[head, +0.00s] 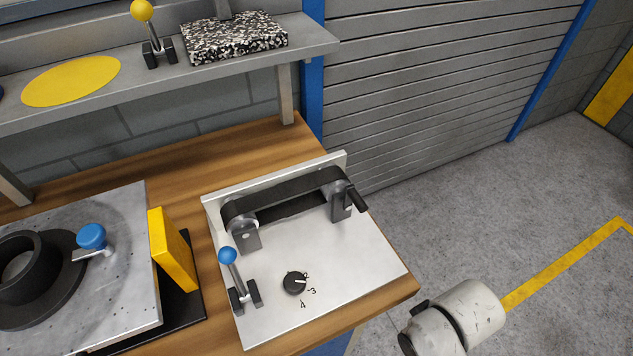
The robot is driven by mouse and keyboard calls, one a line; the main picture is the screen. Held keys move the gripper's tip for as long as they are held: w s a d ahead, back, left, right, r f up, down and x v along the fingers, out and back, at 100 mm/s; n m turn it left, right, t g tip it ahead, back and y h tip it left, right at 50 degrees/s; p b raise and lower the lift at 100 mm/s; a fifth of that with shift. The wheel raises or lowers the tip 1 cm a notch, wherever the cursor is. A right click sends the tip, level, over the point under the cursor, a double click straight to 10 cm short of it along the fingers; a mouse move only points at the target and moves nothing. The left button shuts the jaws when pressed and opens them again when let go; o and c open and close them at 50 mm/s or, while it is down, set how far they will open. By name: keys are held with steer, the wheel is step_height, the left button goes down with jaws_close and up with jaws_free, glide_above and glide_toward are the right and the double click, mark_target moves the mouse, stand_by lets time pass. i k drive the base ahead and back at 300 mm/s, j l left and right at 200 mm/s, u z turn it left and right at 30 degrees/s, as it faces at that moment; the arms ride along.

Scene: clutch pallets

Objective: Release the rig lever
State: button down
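A metal rig plate (345,262) lies on the wooden bench at its right end. At its front left stands a lever (234,275) with a blue ball on top, on a black two-sided bracket. The lever leans slightly back and left. Behind it, a black belt (285,196) runs over two rollers, with a small crank handle (357,198) at the right. A black dial (295,283) with numbers sits right of the lever. My gripper is not in view; a white and black part of my arm shows at the lower right.
Left on the bench is a metal fixture (128,222) with a black ring (38,262), a blue-knobbed clamp (92,238) and a yellow block (172,250). The shelf (150,82) above holds a yellow-ball lever (150,30) and a speckled block (235,38). Floor right is open.

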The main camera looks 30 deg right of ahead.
mark_target(227, 255)
steer(key=l, duration=1.6)
